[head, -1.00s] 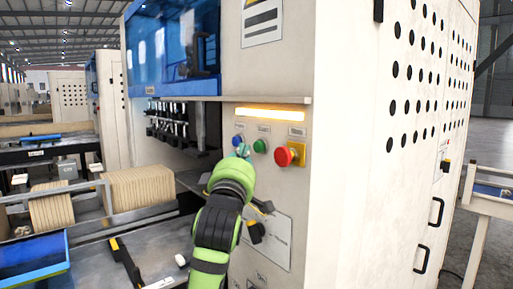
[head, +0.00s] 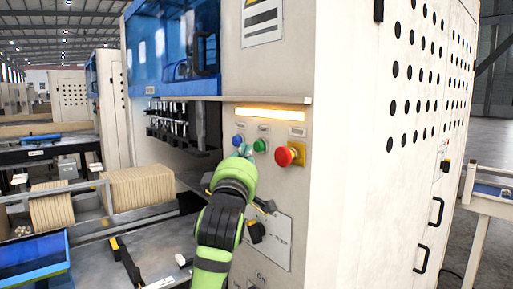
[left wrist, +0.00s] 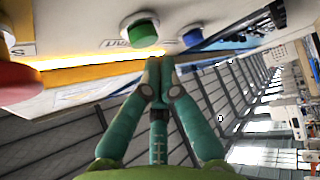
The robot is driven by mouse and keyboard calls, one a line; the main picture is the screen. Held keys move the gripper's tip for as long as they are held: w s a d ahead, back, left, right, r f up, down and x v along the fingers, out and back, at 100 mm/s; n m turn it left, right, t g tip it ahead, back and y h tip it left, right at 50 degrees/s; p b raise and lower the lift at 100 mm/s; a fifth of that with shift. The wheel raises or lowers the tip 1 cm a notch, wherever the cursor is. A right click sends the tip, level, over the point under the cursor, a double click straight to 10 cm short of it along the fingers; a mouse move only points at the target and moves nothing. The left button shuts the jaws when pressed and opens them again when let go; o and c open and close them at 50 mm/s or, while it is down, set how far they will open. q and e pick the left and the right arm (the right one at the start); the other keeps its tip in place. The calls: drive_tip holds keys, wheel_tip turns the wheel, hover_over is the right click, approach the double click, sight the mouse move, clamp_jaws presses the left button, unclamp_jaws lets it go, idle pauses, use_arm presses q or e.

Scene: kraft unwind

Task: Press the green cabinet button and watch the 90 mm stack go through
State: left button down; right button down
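The green button (head: 260,146) is on the cabinet's (head: 275,195) control panel, between a blue button (head: 237,141) and a red mushroom button (head: 290,155) on a yellow plate. My left gripper (head: 246,151) is at the panel, just left of the green button. In the left wrist view its two teal fingers (left wrist: 160,62) are together and empty, with their tips close to the green button (left wrist: 143,31). I cannot tell whether they touch it. A wide kraft stack (head: 140,188) and a narrower one (head: 52,203) stand on the conveyor at left. My right gripper is out of view.
A lit amber bar (head: 270,114) runs above the buttons. A black selector knob (head: 255,231) sits below them. A blue tray (head: 35,258) stands at lower left. A blue clear guard (head: 172,50) covers the machine's upper opening.

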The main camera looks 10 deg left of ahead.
use_arm(q)
drive_tip(key=shift+w+d, duration=0.1)
idle(0.5)
drive_tip(key=shift+w+d, duration=0.2)
drive_tip(key=shift+w, duration=0.05)
drive_tip(key=shift+w+d, duration=0.35)
drive_tip(key=shift+w, duration=0.1)
idle(1.1)
drive_tip(key=shift+s+a, duration=0.55)
drive_tip(key=shift+s, duration=0.2)
drive_tip(key=s+a, duration=0.1)
drive_tip(key=s, duration=0.1)
drive_tip(key=s+a, duration=0.2)
idle(0.4)
